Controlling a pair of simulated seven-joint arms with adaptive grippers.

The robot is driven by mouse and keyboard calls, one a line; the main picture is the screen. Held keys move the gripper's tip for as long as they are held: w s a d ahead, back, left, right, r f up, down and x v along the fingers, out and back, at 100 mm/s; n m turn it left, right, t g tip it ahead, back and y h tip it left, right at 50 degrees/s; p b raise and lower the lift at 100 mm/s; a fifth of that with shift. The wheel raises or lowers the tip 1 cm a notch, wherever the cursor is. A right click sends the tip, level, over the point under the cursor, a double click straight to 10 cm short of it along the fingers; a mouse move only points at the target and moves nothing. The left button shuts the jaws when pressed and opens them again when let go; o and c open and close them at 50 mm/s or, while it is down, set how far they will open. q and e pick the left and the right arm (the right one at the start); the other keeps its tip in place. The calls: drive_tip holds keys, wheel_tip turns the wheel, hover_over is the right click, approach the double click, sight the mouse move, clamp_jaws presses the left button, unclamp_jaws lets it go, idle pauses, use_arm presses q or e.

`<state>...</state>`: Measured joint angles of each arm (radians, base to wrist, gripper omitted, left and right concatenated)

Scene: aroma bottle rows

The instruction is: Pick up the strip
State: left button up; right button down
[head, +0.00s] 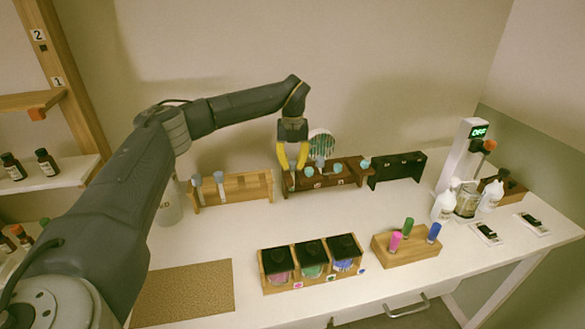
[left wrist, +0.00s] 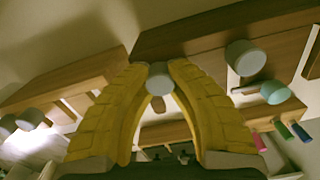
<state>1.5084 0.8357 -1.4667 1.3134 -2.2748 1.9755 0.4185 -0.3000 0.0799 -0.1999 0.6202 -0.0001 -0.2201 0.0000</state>
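I cannot pick out a strip with certainty in either view. My left gripper (head: 292,166) hangs over the left end of the dark brown rack (head: 325,185), its two yellow fingers apart and pointing down. In the left wrist view the fingers (left wrist: 160,68) stand on both sides of a small grey round cap (left wrist: 159,79), and they look open. Contact with the cap cannot be told. A pale narrow piece (left wrist: 243,90) lies by a larger grey cap on the rack in that view. My right gripper is not in view.
A light wooden rack (head: 232,190) stands left of the dark rack, a black rack (head: 397,169) right. A round white-green object (head: 321,143) is behind the gripper. A jar tray (head: 312,265) and a block with coloured caps (head: 405,248) stand in front. The table middle is clear.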

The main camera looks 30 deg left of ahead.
use_arm(q)
clamp_jaws()
wheel_tip(320, 180, up, 20)
idle(1.0)
idle(0.3)
